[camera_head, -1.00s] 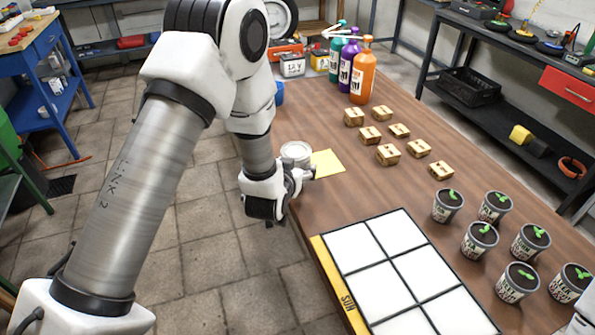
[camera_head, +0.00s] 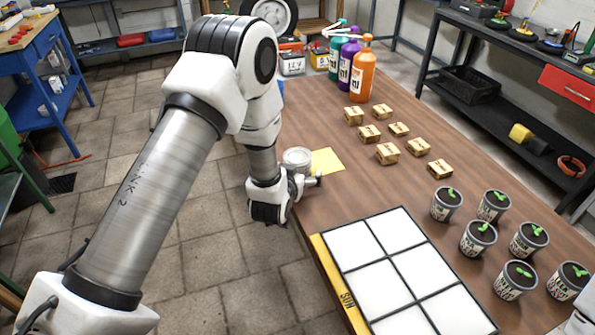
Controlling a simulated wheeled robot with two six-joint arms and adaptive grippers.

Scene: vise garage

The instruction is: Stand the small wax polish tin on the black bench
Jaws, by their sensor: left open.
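A small round silver-grey tin (camera_head: 297,156), which looks like the wax polish tin, is at the left edge of the brown table, beside a yellow sheet. Its label is too small to read. My left gripper (camera_head: 311,182) is low at the same table edge, just in front of the tin on the near side. It is open, and its fingers are small and partly hidden, so I cannot tell whether they touch the tin. The black bench (camera_head: 447,61) stands at the back right, with several items on top. My right gripper is out of view.
The yellow sheet (camera_head: 327,161) lies right of the tin. Several small wooden boxes (camera_head: 388,153), bottles (camera_head: 361,75) and seedling pots (camera_head: 478,240) stand on the brown table. A white-panelled grid (camera_head: 384,285) lies at its near edge. The table's middle is mostly clear.

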